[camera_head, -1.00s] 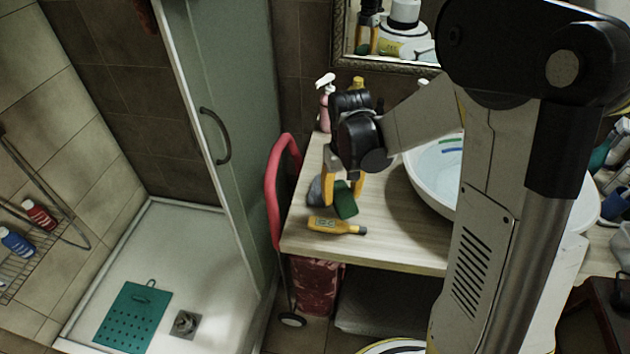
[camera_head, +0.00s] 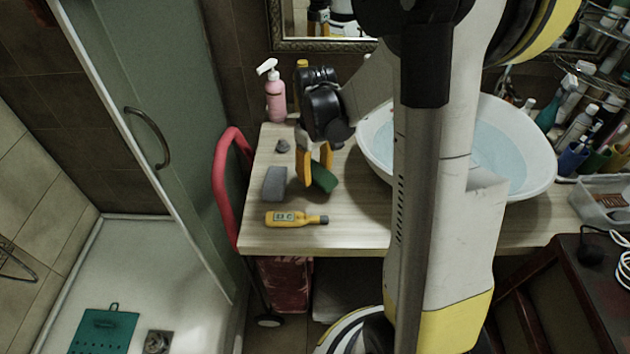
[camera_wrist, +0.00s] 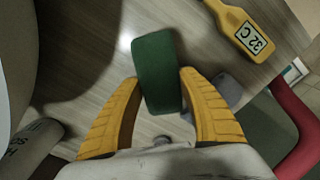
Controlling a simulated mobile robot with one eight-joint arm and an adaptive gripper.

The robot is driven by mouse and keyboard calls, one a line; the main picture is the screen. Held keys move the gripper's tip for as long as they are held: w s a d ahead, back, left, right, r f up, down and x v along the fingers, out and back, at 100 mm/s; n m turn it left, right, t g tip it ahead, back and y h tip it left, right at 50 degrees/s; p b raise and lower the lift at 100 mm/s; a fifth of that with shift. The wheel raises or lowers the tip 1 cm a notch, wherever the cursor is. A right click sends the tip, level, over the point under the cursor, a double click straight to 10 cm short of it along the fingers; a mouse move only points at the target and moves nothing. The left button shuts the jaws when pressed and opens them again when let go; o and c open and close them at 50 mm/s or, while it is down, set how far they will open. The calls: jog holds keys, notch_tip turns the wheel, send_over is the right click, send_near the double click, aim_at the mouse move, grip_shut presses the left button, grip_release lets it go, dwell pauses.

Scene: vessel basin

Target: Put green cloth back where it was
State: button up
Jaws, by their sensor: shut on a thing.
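The green cloth (camera_head: 325,179) looks like a stiff green block. My gripper (camera_head: 318,170) is shut on it, over the left part of the wooden counter (camera_head: 350,222). In the wrist view the green cloth (camera_wrist: 157,65) sits between the two yellow fingers of my gripper (camera_wrist: 162,82), its far end sticking out past the tips. I cannot tell whether its lower edge touches the counter.
A grey block (camera_head: 275,184) lies left of the gripper, with a small grey stone (camera_head: 283,147) behind it. A yellow thermometer (camera_head: 290,219) lies in front. A pink spray bottle (camera_head: 276,102) stands at the back. The water-filled basin (camera_head: 548,176) is to the right.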

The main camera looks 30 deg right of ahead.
aim_at(315, 179)
jog(key=shift+f+b, duration=0.4)
jog(key=shift+f, duration=0.9)
jog(key=shift+f, duration=0.2)
jog(key=o, duration=1)
jog(key=shift+c, duration=0.2)
